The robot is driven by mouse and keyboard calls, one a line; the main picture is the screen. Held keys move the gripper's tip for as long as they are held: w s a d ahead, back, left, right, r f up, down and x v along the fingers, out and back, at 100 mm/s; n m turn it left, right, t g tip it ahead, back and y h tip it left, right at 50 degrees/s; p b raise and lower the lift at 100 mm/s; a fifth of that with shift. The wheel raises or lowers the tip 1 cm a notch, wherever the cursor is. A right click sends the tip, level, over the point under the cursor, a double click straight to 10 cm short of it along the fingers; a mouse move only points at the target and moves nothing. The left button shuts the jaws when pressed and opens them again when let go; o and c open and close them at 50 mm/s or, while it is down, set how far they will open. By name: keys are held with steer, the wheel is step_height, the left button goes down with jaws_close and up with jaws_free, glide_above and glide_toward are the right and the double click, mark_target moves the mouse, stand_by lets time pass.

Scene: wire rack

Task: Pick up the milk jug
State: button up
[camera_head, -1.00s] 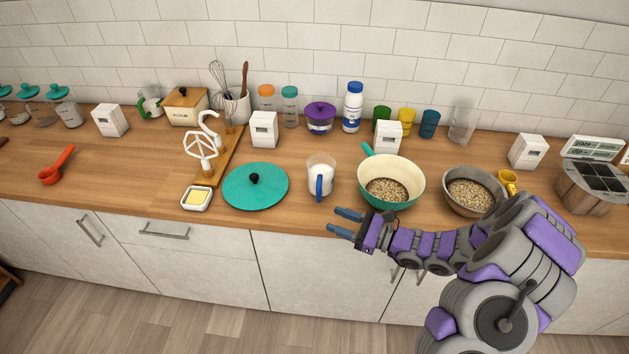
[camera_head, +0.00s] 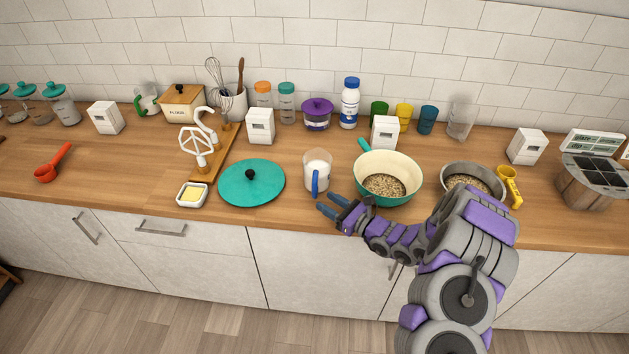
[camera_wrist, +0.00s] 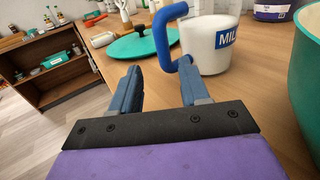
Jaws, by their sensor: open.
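The milk jug (camera_head: 318,167) is a clear cup with white milk and a blue handle, standing upright near the counter's front edge in the head view. In the wrist view the jug (camera_wrist: 206,42) shows a blue "MIL..." label, and its blue handle (camera_wrist: 165,38) points toward my gripper. My gripper (camera_head: 326,203) is open, its blue fingers just right of and in front of the jug. In the wrist view the two fingers (camera_wrist: 160,88) are spread with nothing between them; the handle is just beyond the right fingertip. I cannot tell if they touch.
A cream and teal pot (camera_head: 388,164) with grain stands close right of the jug. A teal lid (camera_head: 265,190) lies to its left, with a butter dish (camera_head: 191,195) beyond. A grey bowl (camera_head: 474,168) is partly behind my arm.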

mark_target(316, 196)
steer(key=shift+w+r, duration=0.1)
steer(key=shift+w, duration=0.25)
steer(key=shift+w+a, duration=0.15)
steer(key=shift+w, duration=0.05)
steer(key=x, duration=0.3)
steer(key=b+x, duration=0.1)
steer(key=x, duration=0.2)
steer(key=shift+s+a, duration=0.15)
steer(key=shift+a, duration=0.2)
steer(key=shift+d+r, duration=0.15)
steer(key=shift+d, duration=0.7)
steer(key=shift+c, duration=0.3)
steer(key=c, duration=0.3)
steer(key=shift+a, duration=0.7)
jaws_close()
steer(key=shift+d, duration=0.5)
